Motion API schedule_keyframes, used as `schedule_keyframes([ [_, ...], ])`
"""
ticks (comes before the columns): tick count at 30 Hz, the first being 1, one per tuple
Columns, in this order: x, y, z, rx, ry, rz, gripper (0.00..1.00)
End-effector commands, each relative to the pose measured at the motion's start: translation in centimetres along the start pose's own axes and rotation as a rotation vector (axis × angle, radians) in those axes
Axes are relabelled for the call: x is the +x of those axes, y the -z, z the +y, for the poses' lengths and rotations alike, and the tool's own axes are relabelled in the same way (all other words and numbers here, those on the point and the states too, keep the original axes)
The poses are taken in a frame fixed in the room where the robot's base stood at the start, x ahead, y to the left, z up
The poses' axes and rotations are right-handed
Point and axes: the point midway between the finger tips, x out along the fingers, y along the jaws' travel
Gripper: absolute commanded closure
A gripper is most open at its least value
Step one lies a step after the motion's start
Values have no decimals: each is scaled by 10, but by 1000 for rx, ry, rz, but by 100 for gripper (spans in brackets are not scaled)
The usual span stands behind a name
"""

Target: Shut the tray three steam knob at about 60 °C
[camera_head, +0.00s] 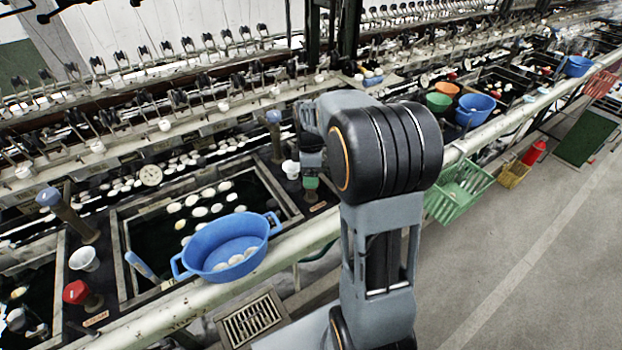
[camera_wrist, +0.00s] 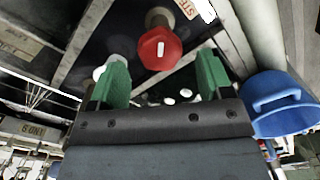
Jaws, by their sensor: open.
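In the wrist view a red faceted knob (camera_wrist: 160,48) with a white mark stands on a stem beside a partly cut-off label (camera_wrist: 271,9). My gripper (camera_wrist: 160,66) is open, its green fingers apart, with the knob seen beyond and between them. I cannot tell that either finger touches it. In the head view my gripper (camera_head: 310,184) is low by the right corner of a dark water tray (camera_head: 120,235); my arm hides that knob. Another red knob (camera_head: 75,292) with a label (camera_head: 96,319) stands at the lower left.
A blue basin (camera_head: 235,268) sits across the tray's front edge; it also shows in the wrist view (camera_wrist: 285,122). A white cup (camera_head: 291,168) and blue-topped handle (camera_head: 273,117) stand near my gripper. A long pipe rail (camera_head: 310,236) runs along the front.

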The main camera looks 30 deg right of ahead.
Motion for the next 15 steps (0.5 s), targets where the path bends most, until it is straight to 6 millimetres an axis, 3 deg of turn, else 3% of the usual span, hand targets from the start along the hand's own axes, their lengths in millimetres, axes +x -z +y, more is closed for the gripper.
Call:
schedule_keyframes([
  [6, 22, 0, 0, 0, 1, 0, 27],
  [15, 28, 0, 0, 1, -1, 0, 27],
])
